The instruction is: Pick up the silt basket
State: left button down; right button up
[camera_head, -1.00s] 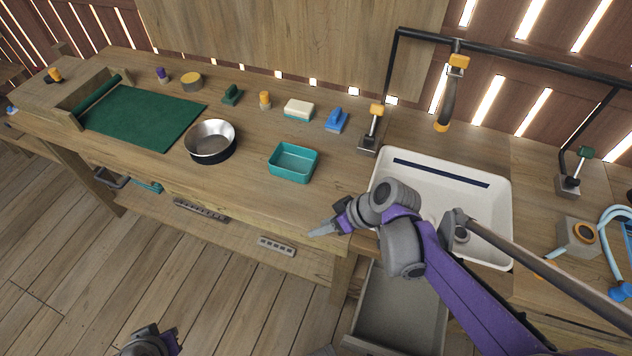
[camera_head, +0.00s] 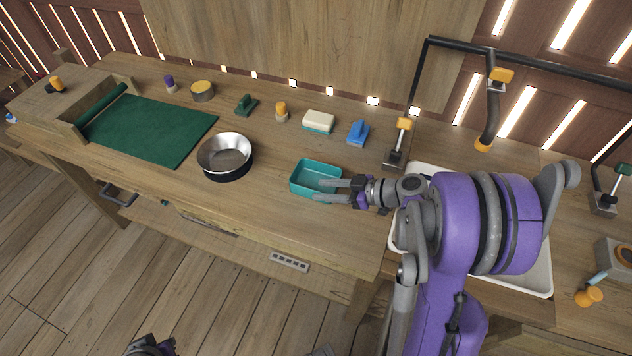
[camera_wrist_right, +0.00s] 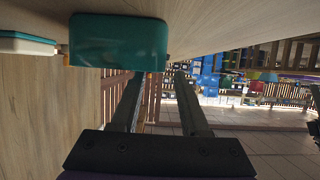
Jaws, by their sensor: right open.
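A teal open-topped rectangular basket (camera_head: 302,185), which I take for the silt basket, stands on the wooden bench left of the sink. It looks empty. My right gripper (camera_head: 319,191) is open, with its fingers pointing left at the basket's right front corner. They overlap its rim in the head view; contact cannot be told. In the right wrist view the basket (camera_wrist_right: 118,40) is at the upper left, and nothing is between the fingers (camera_wrist_right: 159,74). Part of my left arm's end (camera_head: 150,346) shows at the bottom edge; its fingers are not clear.
A metal bowl (camera_head: 225,157) stands left of the basket. A cream-and-teal block (camera_head: 319,122) and a blue tool (camera_head: 358,132) lie behind it. The white sink (camera_head: 538,279) is partly hidden by my right arm. A green mat (camera_head: 150,130) lies farther left.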

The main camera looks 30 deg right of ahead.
aim_at(310, 188)
jog(key=x, duration=0.5)
grip_shut()
dwell(1.4)
